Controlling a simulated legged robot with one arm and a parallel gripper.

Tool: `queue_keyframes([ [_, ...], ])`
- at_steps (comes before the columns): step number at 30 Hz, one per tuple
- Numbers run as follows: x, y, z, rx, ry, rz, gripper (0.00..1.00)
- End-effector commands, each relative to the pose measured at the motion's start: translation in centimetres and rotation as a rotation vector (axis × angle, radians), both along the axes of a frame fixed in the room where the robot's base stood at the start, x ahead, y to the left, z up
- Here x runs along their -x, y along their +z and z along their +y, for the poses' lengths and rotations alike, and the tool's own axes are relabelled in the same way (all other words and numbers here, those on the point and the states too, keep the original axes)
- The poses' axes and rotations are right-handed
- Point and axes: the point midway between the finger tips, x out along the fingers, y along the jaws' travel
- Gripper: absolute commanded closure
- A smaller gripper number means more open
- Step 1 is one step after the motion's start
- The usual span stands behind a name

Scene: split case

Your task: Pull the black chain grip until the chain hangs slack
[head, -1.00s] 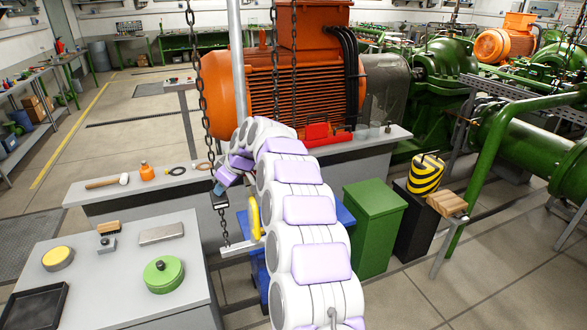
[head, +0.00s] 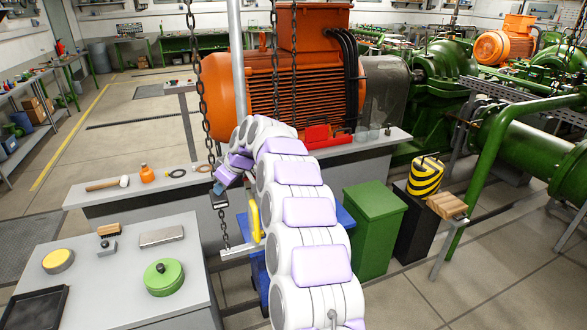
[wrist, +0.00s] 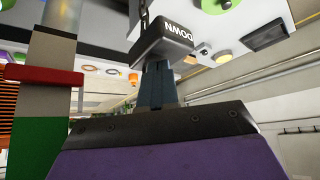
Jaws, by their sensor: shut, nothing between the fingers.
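The black chain grip (head: 219,200) hangs on the dark chain (head: 203,100) left of my arm in the head view. In the wrist view the grip (wrist: 165,42) shows the word DOWN, upside down, with a piece of chain (wrist: 144,16) running from it. My gripper (wrist: 156,75) is shut and empty, its blue-grey fingertips right at the grip's edge. I cannot tell whether they touch it. In the head view my gripper (head: 220,187) is small and partly hidden by the grip and chain. The chain continues below the grip.
A yellow hook (head: 254,219) and a light grey bar (head: 240,250) are close to my arm. A grey table (head: 190,285) with a green round weight (head: 163,278) stands at front left. A long bench (head: 100,204) and orange motor (head: 225,90) stand behind.

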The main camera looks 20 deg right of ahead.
Motion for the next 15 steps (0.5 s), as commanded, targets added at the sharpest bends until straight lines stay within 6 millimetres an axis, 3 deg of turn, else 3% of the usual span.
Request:
queue_keyframes([
  [15,0.0,3.9,0.0,0.001,0.001,0.0,1.0],
])
